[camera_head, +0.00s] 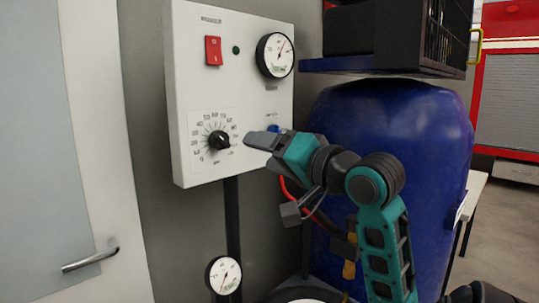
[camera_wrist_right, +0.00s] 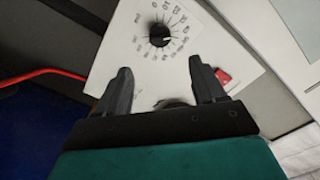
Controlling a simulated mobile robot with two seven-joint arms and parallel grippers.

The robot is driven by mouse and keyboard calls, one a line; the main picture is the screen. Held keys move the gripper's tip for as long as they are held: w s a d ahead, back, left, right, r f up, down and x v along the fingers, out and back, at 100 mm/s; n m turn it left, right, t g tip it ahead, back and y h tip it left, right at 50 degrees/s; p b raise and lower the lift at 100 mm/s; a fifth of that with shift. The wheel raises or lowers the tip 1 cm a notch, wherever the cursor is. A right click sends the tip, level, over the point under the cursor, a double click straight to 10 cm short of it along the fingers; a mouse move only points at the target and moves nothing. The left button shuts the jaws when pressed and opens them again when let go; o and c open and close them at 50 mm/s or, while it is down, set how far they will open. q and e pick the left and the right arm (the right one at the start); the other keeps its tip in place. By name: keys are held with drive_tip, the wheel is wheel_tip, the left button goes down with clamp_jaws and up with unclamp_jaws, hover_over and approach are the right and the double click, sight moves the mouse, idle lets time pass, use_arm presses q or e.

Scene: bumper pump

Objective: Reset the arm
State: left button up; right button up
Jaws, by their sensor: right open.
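My right gripper (camera_head: 262,139) is raised in front of the white control panel (camera_head: 182,95), to the right of the black dial knob (camera_head: 219,140). In the right wrist view its two dark fingers (camera_wrist_right: 160,82) are spread apart with nothing between them. The dial knob (camera_wrist_right: 160,37) shows beyond the fingertips, apart from them. My right arm (camera_head: 383,235) is bent, with its elbow in front of the blue barrel (camera_head: 400,125). My left gripper is in neither view.
A second gauge (camera_head: 224,275) sits low down. A dark shelf (camera_head: 385,66) overhangs the barrel. A door handle (camera_head: 90,259) is at the left. A red hose (camera_head: 290,190) hangs behind my wrist.

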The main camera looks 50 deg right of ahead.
idle(0.6)
drive_tip(key=w+a+f+n+g, duration=0.2)
drive_tip(key=w+a+f, duration=0.1)
drive_tip(key=f, duration=1)
drive_tip(key=w+a+f+n+g, duration=0.2)
drive_tip(key=w+f+n, duration=0.15)
drive_tip(key=f, duration=1.05)
drive_tip(key=s+a+f+n+g+y, duration=0.1)
drive_tip(key=s+a+f+n, duration=0.1)
drive_tip(key=s+a+f, duration=0.2)
drive_tip(key=s+a+f+n+g+y, duration=0.1)
drive_tip(key=s+a+f+n, duration=0.2)
drive_tip(key=a+f, duration=0.5)
drive_tip(key=s+a+f+n+g+y, duration=0.1)
drive_tip(key=s+a+f+n+y, duration=0.1)
drive_tip(key=s+a+f, duration=0.4)
wheel_tip(320, 180, down, 6)
drive_tip(key=shift+a+r, duration=0.25)
drive_tip(key=shift+a, duration=0.3)
